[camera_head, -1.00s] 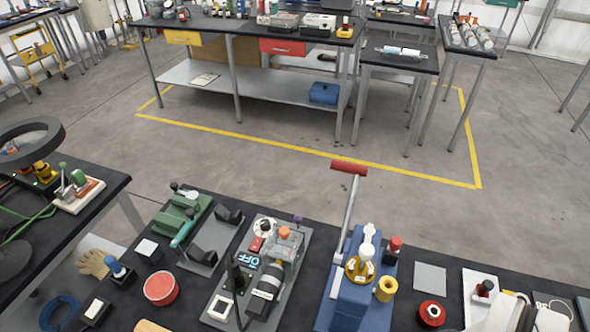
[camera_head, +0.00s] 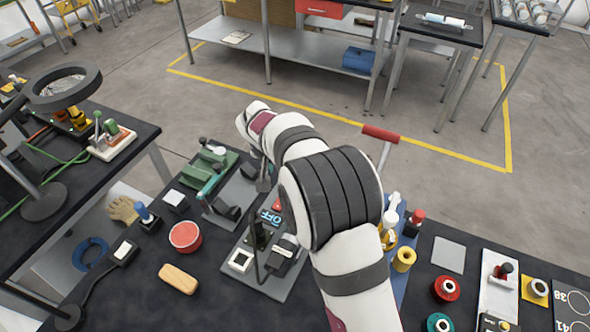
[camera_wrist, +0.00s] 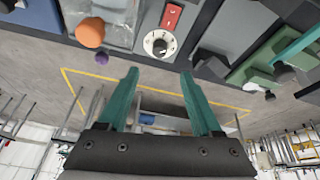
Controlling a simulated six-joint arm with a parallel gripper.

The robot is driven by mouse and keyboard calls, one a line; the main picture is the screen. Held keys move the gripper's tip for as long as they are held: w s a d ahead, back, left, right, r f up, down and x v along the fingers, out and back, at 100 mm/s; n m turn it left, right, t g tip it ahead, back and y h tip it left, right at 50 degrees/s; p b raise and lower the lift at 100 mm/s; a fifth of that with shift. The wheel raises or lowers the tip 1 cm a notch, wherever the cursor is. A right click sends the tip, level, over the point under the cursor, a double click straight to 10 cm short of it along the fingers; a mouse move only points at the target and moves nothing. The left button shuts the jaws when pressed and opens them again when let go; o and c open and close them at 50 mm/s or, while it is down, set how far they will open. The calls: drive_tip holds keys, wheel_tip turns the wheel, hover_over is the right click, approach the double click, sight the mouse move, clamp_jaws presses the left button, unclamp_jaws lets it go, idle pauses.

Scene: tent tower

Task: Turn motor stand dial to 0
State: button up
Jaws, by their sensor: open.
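The motor stand dial (camera_wrist: 159,43) shows in the wrist view as a small round white face with dark markings and a dark centre. Which mark it points to is too small to read. It sits on the grey motor stand (camera_wrist: 224,40), just beyond a red switch (camera_wrist: 171,17). My gripper (camera_wrist: 158,74) is open, with its two teal fingers spread on either side below the dial and nothing between them. The fingertips appear apart from the dial. In the head view my arm covers the dial and part of the motor stand (camera_head: 272,290).
A green vise-like device (camera_wrist: 265,60) is to the right. In the head view a red round container (camera_head: 185,236) is left of the stand.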

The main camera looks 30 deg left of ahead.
drive_tip(key=x, duration=1)
drive_tip(key=shift+w+f, duration=0.1)
drive_tip(key=shift+f, duration=0.25)
clamp_jaws()
